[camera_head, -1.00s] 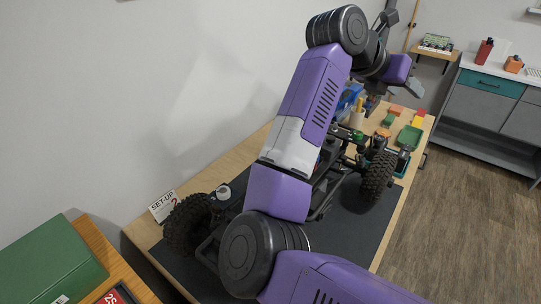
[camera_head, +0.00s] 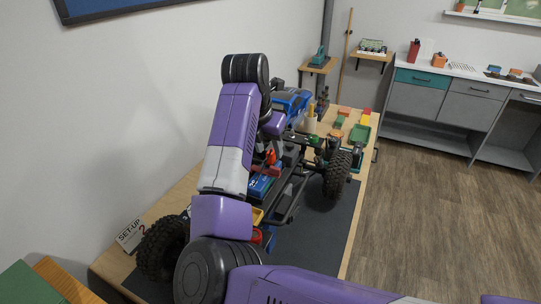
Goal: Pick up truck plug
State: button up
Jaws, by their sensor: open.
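The crawler truck chassis (camera_head: 292,200) stands on a dark mat (camera_head: 322,222) on the wooden bench, with large black tyres (camera_head: 337,174). Blue, red and yellow parts show in its middle, including a blue block (camera_head: 260,187). I cannot pick out the truck plug; it is too small or hidden by my arm. My purple and white arm crosses in front of the truck. Its wrist part is partly visible behind the forearm, above the chassis's far half. My gripper's fingers are hidden behind the arm, so their distance to the truck does not show.
A blue truck body (camera_head: 291,104) is at the bench's far end, near a beige container (camera_head: 309,122) and a green tray (camera_head: 359,134). A SET-UP 2 card (camera_head: 130,235) stands at the near left. A wall is close on the left; open floor (camera_head: 440,220) lies right.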

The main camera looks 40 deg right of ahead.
jog(key=shift+x, duration=1.15)
jog(key=c, duration=0.9)
grip_shut()
jog(key=shift+r, duration=0.15)
